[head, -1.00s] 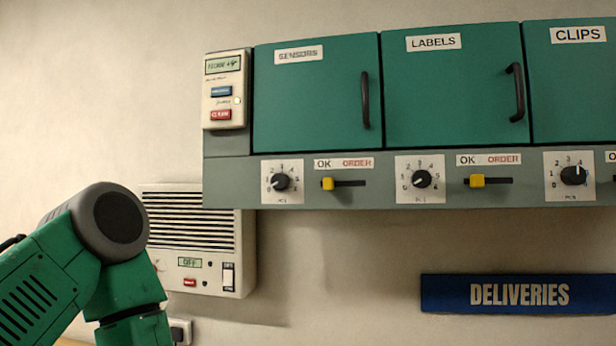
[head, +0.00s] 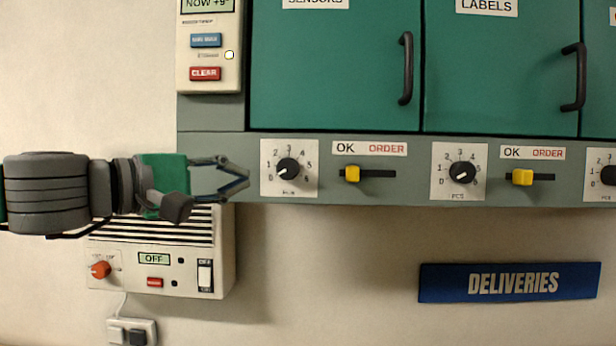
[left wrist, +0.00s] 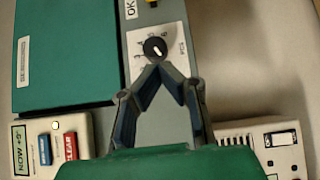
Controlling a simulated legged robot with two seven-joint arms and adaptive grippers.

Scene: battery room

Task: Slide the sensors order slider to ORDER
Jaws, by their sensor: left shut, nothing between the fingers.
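The sensors order slider (head: 352,174) is a yellow knob on a short black slot under the SENSORS cabinet. The knob stands at the left end of the slot, under OK; the red ORDER label (head: 383,150) is above the right part. In the left wrist view the yellow knob (left wrist: 152,2) is just cut by the top edge. My left gripper (head: 246,180) is shut and empty, pointing right, left of the sensors dial (head: 288,170) and apart from the slider. The left wrist view shows its fingertips (left wrist: 160,68) meeting just below the dial. My right gripper is not in view.
The labels slider (head: 522,177) and its dial (head: 461,173) are further right. A panel with blue and red buttons (head: 205,73) is above my left gripper. A vented unit (head: 215,255) reading OFF is below it.

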